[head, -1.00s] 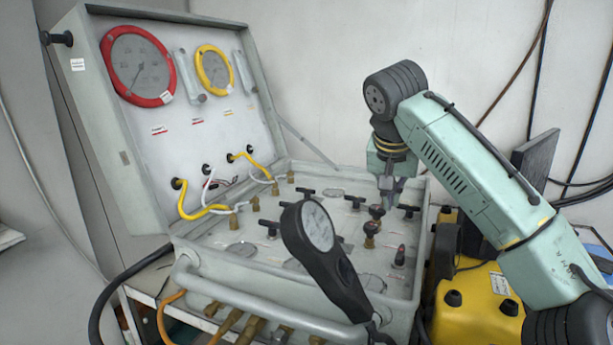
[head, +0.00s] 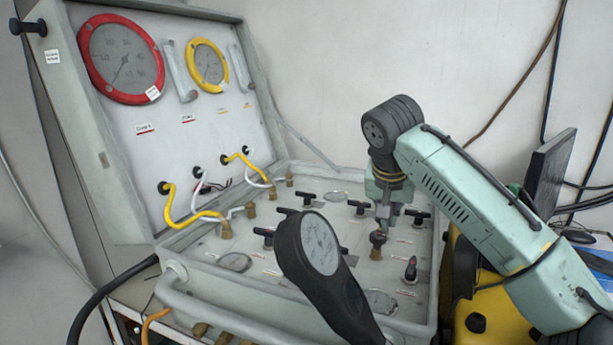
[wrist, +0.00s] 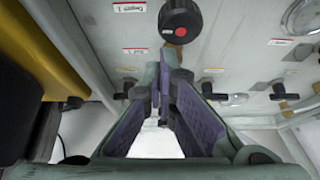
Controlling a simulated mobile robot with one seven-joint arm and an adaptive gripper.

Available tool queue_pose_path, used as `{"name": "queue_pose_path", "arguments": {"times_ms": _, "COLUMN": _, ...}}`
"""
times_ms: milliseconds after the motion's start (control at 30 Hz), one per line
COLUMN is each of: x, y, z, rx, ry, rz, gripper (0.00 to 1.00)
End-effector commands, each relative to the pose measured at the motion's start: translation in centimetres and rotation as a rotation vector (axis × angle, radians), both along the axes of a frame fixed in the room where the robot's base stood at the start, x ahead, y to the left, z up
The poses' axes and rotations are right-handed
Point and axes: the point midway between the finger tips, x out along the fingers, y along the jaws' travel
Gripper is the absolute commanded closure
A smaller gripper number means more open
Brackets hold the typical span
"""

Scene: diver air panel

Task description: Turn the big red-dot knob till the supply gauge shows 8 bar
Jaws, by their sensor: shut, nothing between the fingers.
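The big black knob with a red dot (wrist: 180,22) shows at the top of the wrist view, just beyond my fingertips. In the head view the knob (head: 378,239) sits on a brass stem on the panel, below my gripper (head: 384,226). My gripper (wrist: 167,74) is shut and empty; I cannot tell whether its fingertips touch the knob. A red-rimmed gauge (head: 122,58) and a smaller yellow-rimmed gauge (head: 208,66) are on the upright lid. A black-cased gauge (head: 320,243) stands in the foreground. I cannot tell which one is the supply gauge, and their readings are too small to read.
The grey panel case (head: 205,268) has several black T-handles, one of them (head: 418,217) right of my gripper. A small black knob (head: 410,268) stands to the front right. Yellow hoses (head: 190,218) run at the left. A yellow machine (head: 490,318) stands right of the case.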

Motion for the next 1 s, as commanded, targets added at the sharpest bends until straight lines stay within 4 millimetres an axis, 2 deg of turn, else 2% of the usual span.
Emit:
{"name": "queue_pose_path", "arguments": {"times_ms": 133, "x": -0.01, "y": 0.04, "z": -0.49, "rx": 0.001, "ry": 0.000, "rz": 0.000, "gripper": 1.00}}
{"name": "queue_pose_path", "arguments": {"times_ms": 1000, "x": 0.56, "y": 0.06, "z": -0.38, "rx": 0.000, "ry": 0.000, "rz": 0.001, "gripper": 1.00}}
